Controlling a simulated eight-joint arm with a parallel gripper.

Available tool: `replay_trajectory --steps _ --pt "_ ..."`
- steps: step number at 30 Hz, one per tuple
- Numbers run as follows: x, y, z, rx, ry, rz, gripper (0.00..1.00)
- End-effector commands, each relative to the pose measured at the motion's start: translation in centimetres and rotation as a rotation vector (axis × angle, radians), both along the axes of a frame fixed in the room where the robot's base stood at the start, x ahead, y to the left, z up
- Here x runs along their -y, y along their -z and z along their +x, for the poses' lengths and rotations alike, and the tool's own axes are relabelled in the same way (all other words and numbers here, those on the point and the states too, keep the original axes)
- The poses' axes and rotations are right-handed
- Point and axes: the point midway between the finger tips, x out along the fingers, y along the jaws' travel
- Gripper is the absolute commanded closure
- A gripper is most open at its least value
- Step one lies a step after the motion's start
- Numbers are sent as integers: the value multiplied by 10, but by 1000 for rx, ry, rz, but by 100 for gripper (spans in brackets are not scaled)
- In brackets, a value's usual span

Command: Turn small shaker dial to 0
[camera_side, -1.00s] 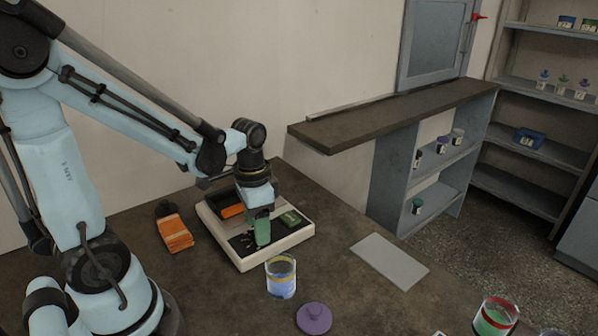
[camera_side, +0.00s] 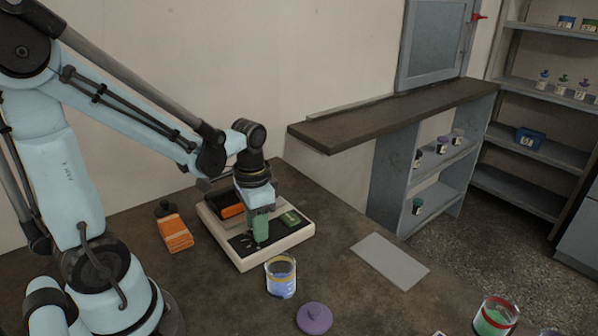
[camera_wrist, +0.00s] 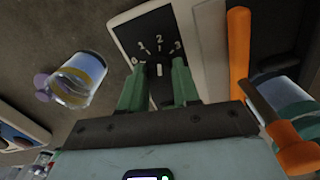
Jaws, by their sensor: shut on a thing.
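The sieve shaker (camera_side: 288,244) is a low cream box on the dark table in the side view, with a black dial panel and a green display. My gripper (camera_side: 261,232) points down over the panel, its green fingers low at the dial. In the wrist view my gripper (camera_wrist: 158,75) has its two green fingers on either side of the small shaker dial (camera_wrist: 159,70), shut on it. The dial is mostly hidden; a small light mark shows on it. The printed scale (camera_wrist: 159,42) around it reads 0 at left through 3 at right. The exact setting is unclear.
A glass jar with blue contents (camera_side: 281,278) and a purple lid (camera_side: 314,318) stand in front of the shaker. A flat grey plate (camera_side: 389,261) lies to the right, with bare table between.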

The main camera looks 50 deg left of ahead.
Motion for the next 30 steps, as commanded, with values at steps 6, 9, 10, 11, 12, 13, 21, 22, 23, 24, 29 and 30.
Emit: replay_trajectory --steps 6,9,10,11,12,13,21,22,23,24,29,30 --pt "0 0 0 -1 -126 0 99" --pt "0 0 0 -1 -208 0 99" --pt "0 0 0 -1 -236 0 99" --pt "0 0 0 -1 -264 0 99" --pt "0 0 0 -1 -302 0 99" --pt "0 0 0 -1 -331 0 99" --pt "0 0 0 0 -587 0 99" --pt "0 0 0 0 -616 -1 99" --pt "0 0 0 0 -644 -1 99" --pt "0 0 0 0 -682 -1 99" --pt "0 0 0 0 -834 -1 99" --pt "0 0 0 1 -872 -1 99"
